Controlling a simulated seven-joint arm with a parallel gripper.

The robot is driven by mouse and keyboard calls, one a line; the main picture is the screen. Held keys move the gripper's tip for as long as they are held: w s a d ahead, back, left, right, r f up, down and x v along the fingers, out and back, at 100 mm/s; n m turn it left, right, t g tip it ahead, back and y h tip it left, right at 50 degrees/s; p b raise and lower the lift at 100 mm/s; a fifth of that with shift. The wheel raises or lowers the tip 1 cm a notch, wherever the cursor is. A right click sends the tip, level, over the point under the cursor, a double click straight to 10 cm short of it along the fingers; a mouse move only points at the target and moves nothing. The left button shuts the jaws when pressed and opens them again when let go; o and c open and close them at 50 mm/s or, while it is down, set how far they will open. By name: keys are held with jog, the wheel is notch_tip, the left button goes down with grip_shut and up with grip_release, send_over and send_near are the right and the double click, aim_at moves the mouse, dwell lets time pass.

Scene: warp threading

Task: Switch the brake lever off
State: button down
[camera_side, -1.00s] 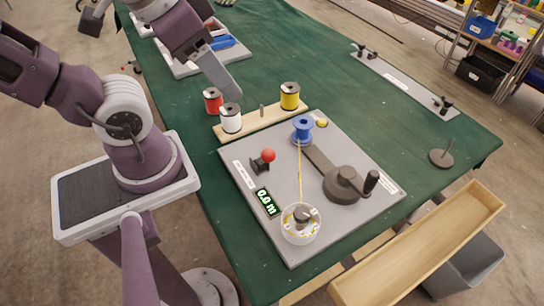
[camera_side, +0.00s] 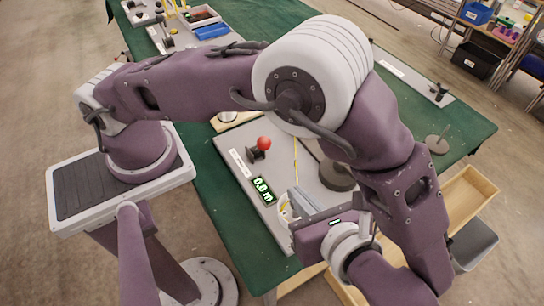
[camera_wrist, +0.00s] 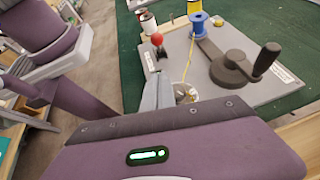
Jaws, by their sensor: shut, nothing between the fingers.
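The knob also shows in the wrist view (camera_wrist: 157,39), beyond and slightly left of my fingers. My gripper (camera_side: 297,198) is shut and empty, at the front of the board by the white drum, apart from the lever. Its pale fingers also show in the wrist view (camera_wrist: 163,80). My arm hides much of the board's right side in the side view.
The blue spool (camera_wrist: 198,22) has a yellow thread running to the white drum (camera_wrist: 186,92). A dark crank (camera_wrist: 235,66) stands right of the thread. Red, white and yellow spools stand behind. A wooden tray (camera_side: 470,195) is beyond the table's right edge.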

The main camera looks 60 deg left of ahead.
jog(key=shift+s+d+f, duration=0.1)
jog(key=shift+f, duration=0.25)
send_near(259, 148)
jog(key=f, duration=0.3)
jog(key=w+f, duration=0.1)
jog(key=f, duration=0.1)
jog(key=shift+a+f, duration=0.1)
jog(key=shift+a, duration=0.15)
jog(key=a, duration=0.2)
jog(key=w+a+r, duration=0.1)
jog(key=shift+a, duration=0.4)
jog(key=shift+a+r, duration=0.1)
jog(key=shift+r, duration=0.05)
